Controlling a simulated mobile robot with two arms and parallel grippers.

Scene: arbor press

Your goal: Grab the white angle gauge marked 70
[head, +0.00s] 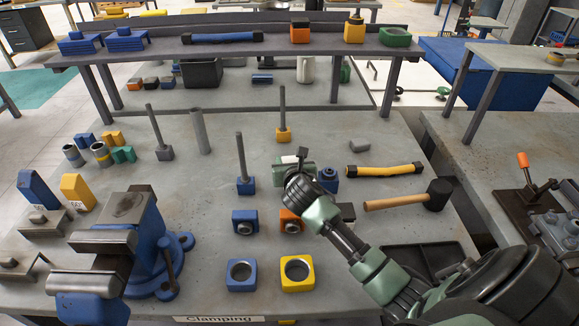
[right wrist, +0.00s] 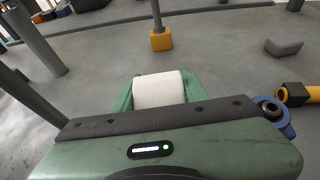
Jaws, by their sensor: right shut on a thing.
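A white block, probably the white angle gauge (right wrist: 158,90), sits between the green fingers of my right gripper (right wrist: 157,88) in the right wrist view. The gripper is shut on it. No marking on the visible face can be read, and its lower part is hidden by the gripper. In the head view my right gripper (head: 292,165) is over the middle of the bench, with only a sliver of white showing at its far side. A blue angle gauge (head: 38,189) and a yellow angle gauge (head: 77,191) stand at the left. My left gripper is not in view.
A blue vise (head: 130,235) fills the front left. Upright posts on a blue base (head: 245,186) and a yellow base (head: 283,135) stand near my right gripper. A black mallet (head: 436,195) and a yellow-black bar (head: 384,171) lie to the right. A raised shelf (head: 270,44) spans the back.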

